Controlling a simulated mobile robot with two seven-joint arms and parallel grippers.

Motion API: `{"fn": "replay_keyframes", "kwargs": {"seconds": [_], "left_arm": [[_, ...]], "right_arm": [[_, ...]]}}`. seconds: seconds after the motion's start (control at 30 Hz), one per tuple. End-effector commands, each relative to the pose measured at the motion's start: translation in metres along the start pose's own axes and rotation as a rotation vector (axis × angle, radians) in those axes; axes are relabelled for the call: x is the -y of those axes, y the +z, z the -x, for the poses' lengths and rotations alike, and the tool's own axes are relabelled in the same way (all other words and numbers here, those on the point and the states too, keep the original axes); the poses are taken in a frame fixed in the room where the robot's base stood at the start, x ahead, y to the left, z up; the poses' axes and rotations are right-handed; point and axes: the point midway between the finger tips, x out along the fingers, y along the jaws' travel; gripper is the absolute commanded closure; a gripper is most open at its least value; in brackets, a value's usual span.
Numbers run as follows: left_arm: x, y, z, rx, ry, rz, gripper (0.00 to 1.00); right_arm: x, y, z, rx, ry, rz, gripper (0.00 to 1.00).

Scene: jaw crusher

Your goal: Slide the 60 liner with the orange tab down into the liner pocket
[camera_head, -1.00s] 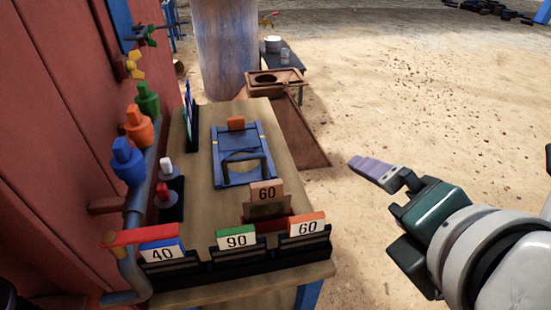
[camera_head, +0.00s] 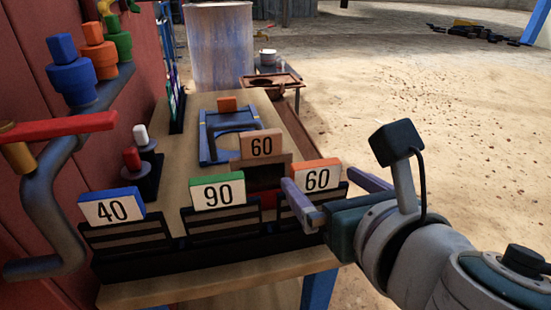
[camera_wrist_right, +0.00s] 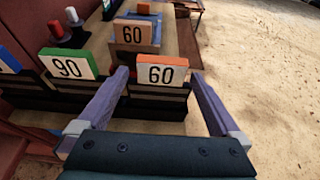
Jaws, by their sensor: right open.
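The 60 liner with the orange tab (camera_head: 317,176) stands upright in the right slot of the black rack (camera_head: 215,258) at the table's front edge. It also shows in the right wrist view (camera_wrist_right: 161,74). My right gripper (camera_head: 332,186) is open, with its two purple fingers on either side of this liner, apart from it in the wrist view (camera_wrist_right: 160,82). A brown plate marked 60 (camera_head: 262,145) stands behind the rack, above a dark red opening (camera_head: 264,176) that may be the liner pocket. The blue frame with an orange block (camera_head: 228,104) lies farther back. My left gripper is out of view.
The 90 liner with a green tab (camera_head: 217,190) and the 40 liner with a blue tab (camera_head: 112,206) fill the other rack slots. A red-handled crank (camera_head: 60,128) and red wall (camera_head: 40,190) bound the left. Open sandy ground lies right.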

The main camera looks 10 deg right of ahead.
Motion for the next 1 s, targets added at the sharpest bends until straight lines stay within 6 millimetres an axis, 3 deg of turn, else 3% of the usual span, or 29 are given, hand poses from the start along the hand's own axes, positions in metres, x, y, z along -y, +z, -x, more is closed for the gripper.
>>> {"fn": "replay_keyframes", "kwargs": {"seconds": [0.3,0.57,1.0], "left_arm": [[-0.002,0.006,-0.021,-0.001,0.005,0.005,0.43],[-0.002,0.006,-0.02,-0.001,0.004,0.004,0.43],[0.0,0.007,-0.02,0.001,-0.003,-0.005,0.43]], "right_arm": [[0.002,-0.004,-0.045,0.001,-0.001,-0.001,0.0],[0.002,-0.002,-0.047,0.0,0.0,-0.002,0.0],[0.002,-0.003,-0.047,-0.001,0.0,-0.002,0.48]]}}
